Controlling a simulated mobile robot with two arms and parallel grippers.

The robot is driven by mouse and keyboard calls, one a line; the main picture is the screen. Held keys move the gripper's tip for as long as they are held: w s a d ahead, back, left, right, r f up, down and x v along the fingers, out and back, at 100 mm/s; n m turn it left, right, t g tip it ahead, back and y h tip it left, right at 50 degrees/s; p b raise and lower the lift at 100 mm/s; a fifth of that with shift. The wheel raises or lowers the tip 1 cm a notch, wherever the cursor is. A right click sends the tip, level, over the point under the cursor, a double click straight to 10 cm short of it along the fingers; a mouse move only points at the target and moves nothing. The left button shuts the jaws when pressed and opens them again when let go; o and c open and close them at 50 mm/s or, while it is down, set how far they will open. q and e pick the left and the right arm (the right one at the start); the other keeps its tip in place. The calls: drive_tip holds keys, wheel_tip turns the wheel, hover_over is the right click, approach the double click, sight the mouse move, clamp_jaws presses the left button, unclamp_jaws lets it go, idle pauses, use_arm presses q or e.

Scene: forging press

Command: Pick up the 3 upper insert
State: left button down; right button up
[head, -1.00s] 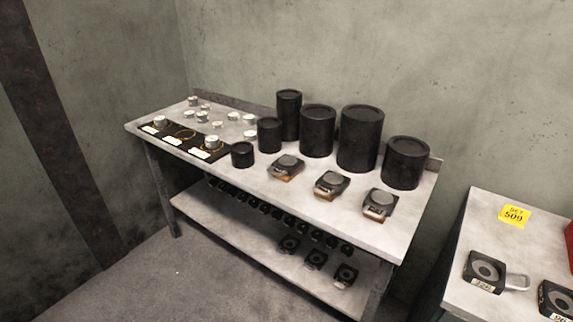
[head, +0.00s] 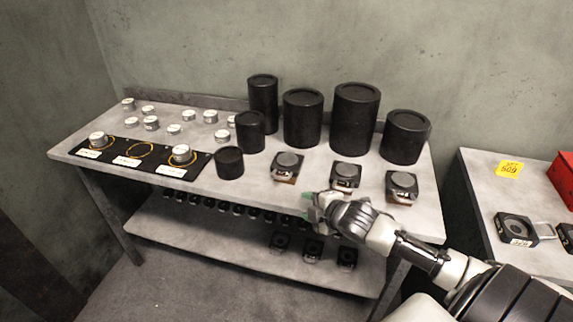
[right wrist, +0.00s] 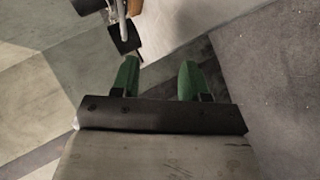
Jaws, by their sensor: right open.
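Three dark square blocks with round grey discs on top stand along the front right of the workbench: a left one (head: 287,166), a middle one (head: 346,174) and a right one (head: 401,185). I cannot read a 3 on any of them. Several small metal cylinders (head: 150,122) stand at the bench's left, two of them on a black labelled mat (head: 117,150). My right gripper (head: 311,206) is open and empty, by the bench's front edge, in front of the left and middle blocks. Its green fingertips (right wrist: 159,72) are apart in the right wrist view. My left gripper is not in view.
Several black cylinders (head: 303,118) of different sizes stand behind the blocks. The lower shelf (head: 180,232) holds several dark parts. A side table (head: 478,190) at the right holds a yellow sign (head: 509,169), a red box (head: 563,178) and dark blocks with handles.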

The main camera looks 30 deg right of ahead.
drive_tip(key=n+t, duration=0.1)
drive_tip(key=n, duration=0.1)
approach(289, 179)
drive_tip(key=shift+w+d+r, duration=0.1)
drive_tip(key=shift+w+d, duration=0.1)
drive_tip(key=shift+w, duration=0.05)
drive_tip(key=x, duration=0.4)
drive_tip(key=shift+w+a, duration=0.15)
drive_tip(key=shift+p+x, duration=0.55)
drive_tip(key=shift+x, duration=2.5)
clamp_jaws()
drive_tip(key=shift+f, duration=0.25)
drive_tip(key=shift+s+a+f, duration=0.15)
drive_tip(key=shift+s+f, duration=0.15)
drive_tip(key=shift+w+r, duration=0.1)
drive_tip(key=shift+r, duration=0.2)
